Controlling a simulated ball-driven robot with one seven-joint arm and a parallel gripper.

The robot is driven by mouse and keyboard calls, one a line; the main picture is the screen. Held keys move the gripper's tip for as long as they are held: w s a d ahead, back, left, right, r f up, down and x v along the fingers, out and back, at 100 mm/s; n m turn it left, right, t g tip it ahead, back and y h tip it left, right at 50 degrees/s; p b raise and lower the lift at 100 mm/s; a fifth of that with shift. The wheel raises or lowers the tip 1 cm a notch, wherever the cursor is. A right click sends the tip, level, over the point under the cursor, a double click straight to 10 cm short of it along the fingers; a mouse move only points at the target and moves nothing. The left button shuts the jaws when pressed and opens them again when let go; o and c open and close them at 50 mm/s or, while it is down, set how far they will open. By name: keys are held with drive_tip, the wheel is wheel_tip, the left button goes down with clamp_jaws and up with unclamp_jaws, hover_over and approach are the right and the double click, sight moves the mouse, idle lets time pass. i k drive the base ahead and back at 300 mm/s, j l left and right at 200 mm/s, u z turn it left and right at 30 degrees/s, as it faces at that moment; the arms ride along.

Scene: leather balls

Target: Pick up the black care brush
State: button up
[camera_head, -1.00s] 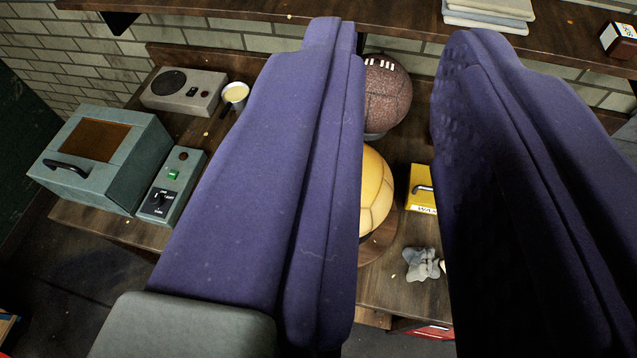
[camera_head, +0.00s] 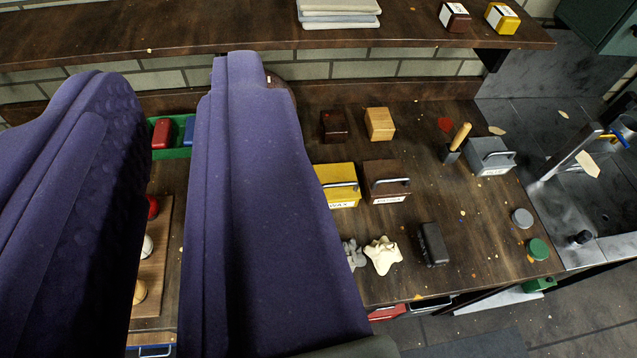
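A black block-shaped object (camera_head: 433,243), which looks like the black care brush, lies on the right half of the wooden bench, near its front edge. It stands right of a cream crumpled cloth. My gripper (camera_head: 166,72) shows as two large purple padded fingers at the left of the view. The fingers are apart, with nothing seen held between them. The brush is well to the right of both fingers and apart from them. The right finger hides part of the bench.
Yellow (camera_head: 337,184) and brown (camera_head: 386,181) handled boxes stand behind the brush, with a cream cloth (camera_head: 383,254) beside it. A grey box (camera_head: 490,156) and a green-lidded tin (camera_head: 538,249) are to the right. A shelf (camera_head: 200,30) runs along the back.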

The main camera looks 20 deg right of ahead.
sight(436, 253)
drive_tip(key=z, duration=1.15)
